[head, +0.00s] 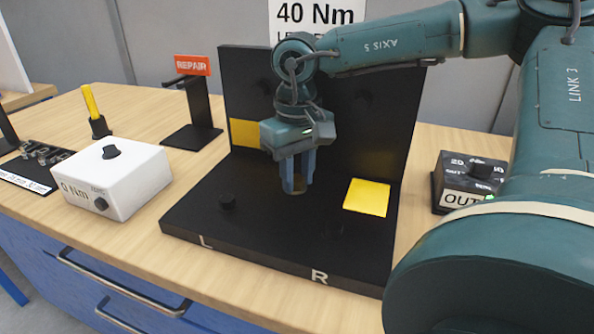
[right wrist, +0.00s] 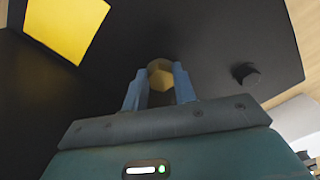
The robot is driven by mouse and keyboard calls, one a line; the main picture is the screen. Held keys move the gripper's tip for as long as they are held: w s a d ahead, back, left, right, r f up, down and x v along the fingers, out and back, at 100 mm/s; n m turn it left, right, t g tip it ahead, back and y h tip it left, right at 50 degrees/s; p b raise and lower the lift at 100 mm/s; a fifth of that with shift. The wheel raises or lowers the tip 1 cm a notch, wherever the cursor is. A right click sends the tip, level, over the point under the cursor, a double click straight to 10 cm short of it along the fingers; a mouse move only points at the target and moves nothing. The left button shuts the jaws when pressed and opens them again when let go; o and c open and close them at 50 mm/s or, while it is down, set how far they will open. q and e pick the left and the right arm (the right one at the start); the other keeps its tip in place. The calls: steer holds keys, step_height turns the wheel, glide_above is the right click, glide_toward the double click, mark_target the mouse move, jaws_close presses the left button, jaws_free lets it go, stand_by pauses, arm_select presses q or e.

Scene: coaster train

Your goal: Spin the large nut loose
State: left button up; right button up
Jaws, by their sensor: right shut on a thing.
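The large nut is a brass-coloured hex piece (right wrist: 160,73) between the blue fingers in the right wrist view. In the head view a bit of it (head: 298,187) shows low between the fingertips; the fingers hide most of it. My right gripper (head: 297,186) points down over the black fixture base (head: 240,244) and is shut on the nut. It also shows in the right wrist view (right wrist: 160,85). Whether the nut touches the base is hard to tell. My left gripper is not in view.
A small black knob (head: 227,201) stands on the base to the left. Yellow squares mark the base (head: 367,197) and back panel (head: 243,133). A white box with a dial (head: 120,180) is at left, a REPAIR sign (head: 192,65) behind, a dark dial box (head: 468,180) at right.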

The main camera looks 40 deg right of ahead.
mark_target(298, 180)
steer(key=shift+s+f+n, duration=0.15)
steer(key=shift+f+n, duration=0.1)
steer(key=shift+n, duration=0.05)
stand_by(0.4)
steer(key=o, duration=1)
steer(key=shift+r, duration=0.15)
step_height(298, 180, up, 13)
steer(key=p, duration=0.2)
